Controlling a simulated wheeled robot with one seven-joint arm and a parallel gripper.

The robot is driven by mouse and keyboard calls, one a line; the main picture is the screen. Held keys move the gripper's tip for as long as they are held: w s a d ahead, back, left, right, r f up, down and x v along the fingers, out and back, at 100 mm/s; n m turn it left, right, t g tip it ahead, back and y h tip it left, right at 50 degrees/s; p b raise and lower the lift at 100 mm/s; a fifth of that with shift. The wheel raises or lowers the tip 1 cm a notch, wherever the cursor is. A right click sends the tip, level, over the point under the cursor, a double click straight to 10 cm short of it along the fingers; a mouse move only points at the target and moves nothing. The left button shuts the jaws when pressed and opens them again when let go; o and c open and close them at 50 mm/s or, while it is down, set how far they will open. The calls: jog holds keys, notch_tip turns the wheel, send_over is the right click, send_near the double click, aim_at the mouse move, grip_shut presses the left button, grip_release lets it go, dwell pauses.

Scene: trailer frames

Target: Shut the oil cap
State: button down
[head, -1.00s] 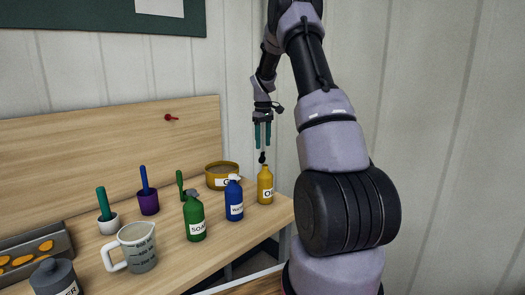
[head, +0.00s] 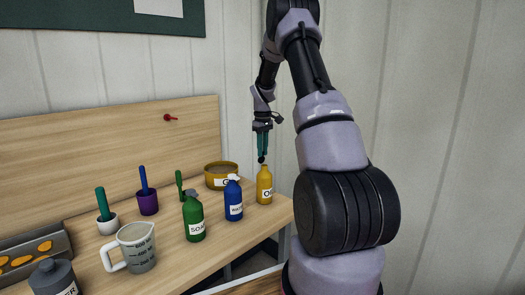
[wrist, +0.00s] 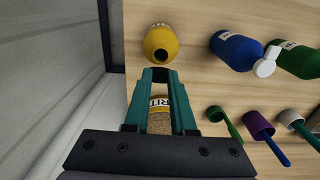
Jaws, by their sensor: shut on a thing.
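The yellow oil bottle (head: 264,187) stands upright near the right end of the wooden bench. In the wrist view the bottle (wrist: 160,40) is just beyond my fingertips, with a dark round spot at its top. The small black cap (head: 262,158) is at my fingertips, right above the bottle's top. My gripper (head: 262,153) points down with its teal fingers shut on this cap. The wrist view shows my gripper (wrist: 160,76) with a narrow gap between the tips and something dark there. I cannot tell whether the cap touches the bottle.
A blue bottle (head: 233,203) and a green soap bottle (head: 193,219) stand left of the oil bottle. A yellow bowl (head: 221,168) is behind them. A measuring jug (head: 137,249) and cups with tools are further left. The bench ends just right of the oil bottle.

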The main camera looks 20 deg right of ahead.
jog(key=shift+s, duration=0.1)
jog(key=shift+s+d+f+t+y, duration=0.1)
jog(key=shift+s+d+t+y, duration=0.15)
jog(key=shift+t, duration=0.3)
jog(key=shift+s+d+f+t+y, duration=0.15)
jog(key=shift+s+t, duration=0.25)
jog(key=shift+t, duration=0.2)
jog(key=shift+s+d+t+y, duration=0.1)
jog(key=shift+s+t+y, duration=0.15)
jog(key=shift+t, duration=0.3)
jog(key=shift+s+d+f+t+y, duration=0.15)
jog(key=shift+s+f+t+y, duration=0.25)
jog(key=shift+t, duration=0.4)
jog(key=shift+s+d+f+t+y, duration=0.2)
jog(key=shift+s+t, duration=0.3)
jog(key=shift+t, duration=0.3)
jog(key=shift+s+d+f+t+y, duration=0.1)
jog(key=shift+s+f+t+y, duration=0.5)
jog(key=shift+t, duration=0.75)
jog(key=shift+s+d+f+t+y, duration=0.1)
jog(key=shift+f+t+y, duration=0.25)
jog(key=shift+f+t, duration=0.8)
jog(key=shift+s+f+t+y, duration=0.3)
jog(key=shift+f+t+y, duration=0.2)
jog(key=shift+t, duration=1.1)
jog(key=c, duration=0.7)
grip_release()
